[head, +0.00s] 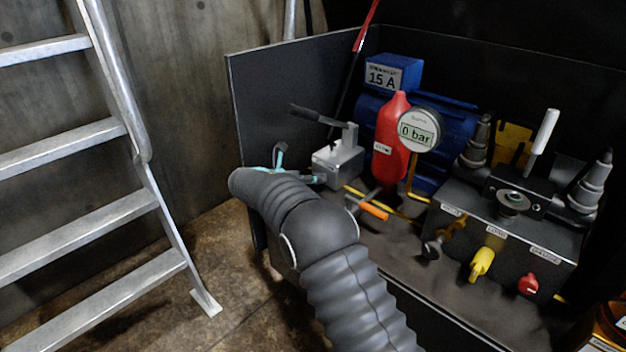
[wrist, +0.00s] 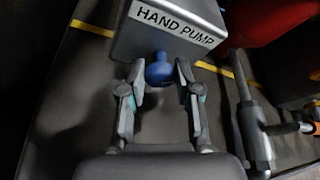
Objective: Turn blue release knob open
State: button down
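The blue release knob (wrist: 159,69) sticks out from the front face of the grey block labelled HAND PUMP in the wrist view. My gripper (wrist: 161,78) has one finger on each side of the knob, with the fingertips close to it. The fingers look apart, with thin gaps at the knob; firm contact does not show. In the head view, my gripper (head: 312,178) reaches the silver hand pump (head: 338,165) from the left. The knob is not visible there, hidden by my gripper.
A pump lever (head: 318,116) rises above the hand pump. An orange-handled valve (head: 373,210) is close to its right, near a red cylinder (head: 392,140) and a gauge reading 0 bar (head: 418,131). A dark panel (head: 290,95) stands behind. A ladder (head: 110,150) is at left.

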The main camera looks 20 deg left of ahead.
dwell(0.3)
jog(key=m+y+b, duration=0.1)
jog(key=m, duration=0.1)
jog(key=shift+d+m+t+y+b, duration=0.1)
jog(key=shift+m+t+y+b, duration=0.2)
jog(key=shift+m+y+b, duration=0.5)
jog(key=shift+m+b, duration=0.1)
jog(key=shift+b, duration=0.05)
jog(key=shift+r, duration=0.1)
jog(key=c, duration=0.8)
grip_release()
jog(key=shift+s, duration=0.1)
